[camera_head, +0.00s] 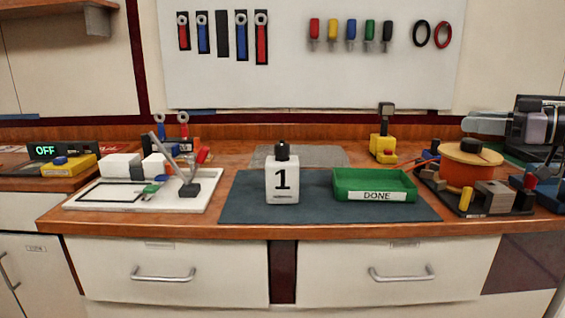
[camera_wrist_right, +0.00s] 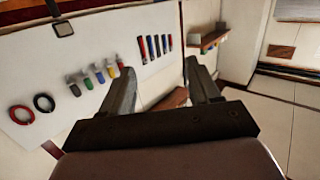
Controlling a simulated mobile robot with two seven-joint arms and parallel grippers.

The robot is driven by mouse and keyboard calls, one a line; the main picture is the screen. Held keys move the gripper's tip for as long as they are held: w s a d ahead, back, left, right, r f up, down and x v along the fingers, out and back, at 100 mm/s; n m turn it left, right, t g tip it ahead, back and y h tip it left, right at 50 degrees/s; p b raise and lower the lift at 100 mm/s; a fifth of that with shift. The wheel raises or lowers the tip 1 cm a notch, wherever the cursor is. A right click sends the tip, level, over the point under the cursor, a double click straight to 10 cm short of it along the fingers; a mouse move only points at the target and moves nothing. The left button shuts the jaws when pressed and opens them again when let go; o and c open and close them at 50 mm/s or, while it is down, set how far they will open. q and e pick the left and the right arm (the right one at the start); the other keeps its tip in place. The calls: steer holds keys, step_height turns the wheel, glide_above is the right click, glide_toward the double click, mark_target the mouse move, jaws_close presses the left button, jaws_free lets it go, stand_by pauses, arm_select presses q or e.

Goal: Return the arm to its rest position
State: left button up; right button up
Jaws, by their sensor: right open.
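My right gripper (camera_head: 468,125) shows at the right edge of the head view, with its arm coming in from the right. That view looks past the fingers toward the wall board (camera_wrist_right: 75,120) and a shelf (camera_wrist_right: 208,38). My left arm and gripper are in neither view.
Tools hang on the wall board (camera_head: 290,75). The space above the bench middle is clear.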

steer(key=s+d+r+m+t+h, duration=0.15)
steer(key=s+d, duration=0.25)
steer(key=d, duration=0.6)
steer(key=s+d+m+t+h, duration=0.2)
steer(key=s+d+h, duration=0.15)
steer(key=d, duration=0.55)
step_height(320, 180, down, 23)
steer(key=d+m+g+h, duration=0.1)
steer(key=m+g+h, duration=0.1)
steer(key=g+h, duration=0.35)
steer(key=s+a+f+n+h, duration=0.1)
steer(key=s+a+f+h, duration=0.15)
steer(key=f, duration=0.65)
steer(key=s+a+f+n+h, duration=0.1)
steer(key=s+a+f+h, duration=0.2)
steer(key=f, duration=0.6)
steer(key=s+a+f+n+y, duration=0.25)
steer(key=s+a+f, duration=0.25)
steer(key=s+a, duration=0.55)
steer(key=s+a+f+n+y, duration=0.25)
steer(key=s+a+f, duration=0.35)
steer(key=s+a, duration=0.4)
steer(key=s+a+m+t+y, duration=0.1)
steer(key=s+a+m, duration=0.1)
steer(key=a+m, duration=0.9)
step_height(320, 180, up, 11)
steer(key=a+n+p, duration=0.1)
steer(key=p, duration=1.3)
steer(key=shift+a+n, duration=0.35)
